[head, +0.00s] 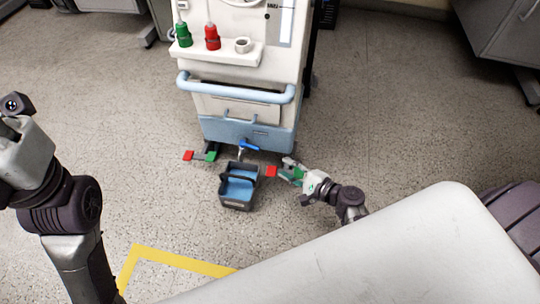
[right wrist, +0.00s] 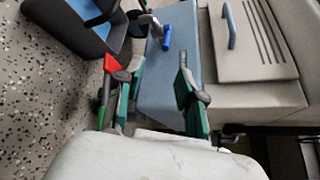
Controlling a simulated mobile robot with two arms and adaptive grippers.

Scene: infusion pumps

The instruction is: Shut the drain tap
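The drain tap has a blue lever (head: 249,146) low on the front of the white and blue machine (head: 245,131). In the head view the lever sticks out to the right, across the metal spout. The lever also shows in the right wrist view (right wrist: 167,36), beyond the fingertips. My right gripper (head: 288,170) is open and empty, low and to the right of the tap, apart from it. Its green fingers (right wrist: 160,68) stand wide apart in the right wrist view. My left gripper (head: 12,118) is at the left edge, far from the tap; its fingers are not clear.
A dark bucket (head: 228,200) with a blue inside stands on the floor below the tap. A red-ended pedal (head: 271,171) is beside my right fingers; another red and green pedal (head: 189,155) is left. A blue handle bar (head: 235,96) crosses the machine above. Floor at left is clear.

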